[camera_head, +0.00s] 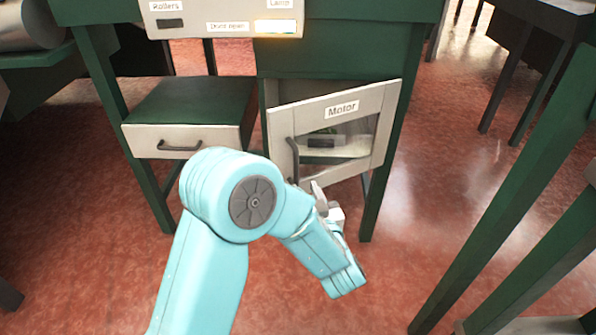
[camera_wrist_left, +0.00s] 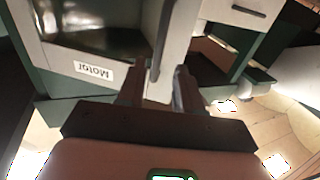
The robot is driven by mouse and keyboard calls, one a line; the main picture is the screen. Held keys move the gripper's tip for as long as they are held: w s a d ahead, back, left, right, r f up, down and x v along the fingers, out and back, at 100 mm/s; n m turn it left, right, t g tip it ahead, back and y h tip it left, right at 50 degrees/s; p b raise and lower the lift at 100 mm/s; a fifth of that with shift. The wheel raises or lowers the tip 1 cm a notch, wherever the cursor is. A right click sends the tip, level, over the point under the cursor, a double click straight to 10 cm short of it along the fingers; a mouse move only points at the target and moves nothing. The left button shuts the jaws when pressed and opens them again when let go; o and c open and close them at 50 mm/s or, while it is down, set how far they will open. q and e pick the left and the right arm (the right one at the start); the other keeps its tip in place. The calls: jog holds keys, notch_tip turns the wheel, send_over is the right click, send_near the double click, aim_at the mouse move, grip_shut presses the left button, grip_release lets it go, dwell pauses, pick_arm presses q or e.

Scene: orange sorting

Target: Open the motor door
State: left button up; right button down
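The motor door (camera_head: 378,150) is a pale framed panel with a window and a "Motor" label, on the right of the green cabinet. It stands ajar, its left edge swung out from the cabinet front. Its dark vertical handle (camera_head: 291,160) is on the left side of the frame. My left gripper (camera_head: 316,190) is low in front of the door, near the handle's lower end, partly behind my arm. In the left wrist view, the two fingers (camera_wrist_left: 159,82) are apart, with the handle's end (camera_wrist_left: 155,68) showing between or just beyond them. Contact cannot be told. My right gripper is not in view.
A closed drawer (camera_head: 150,139) with a dark handle sits left of the door. A panel (camera_head: 225,20) with "Rollers" and a lit "Lamp" label is above. Green table legs (camera_head: 520,190) stand at the right. Red floor is free between them and the door.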

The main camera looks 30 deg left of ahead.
aim_at(296, 171)
pick_arm(q)
jog(key=b+x, duration=0.1)
jog(key=x, duration=0.7)
jog(key=shift+f+b, duration=0.1)
jog(key=shift+b, duration=0.2)
jog(key=shift+w+a, duration=0.25)
jog(key=shift+a, duration=0.05)
grip_shut()
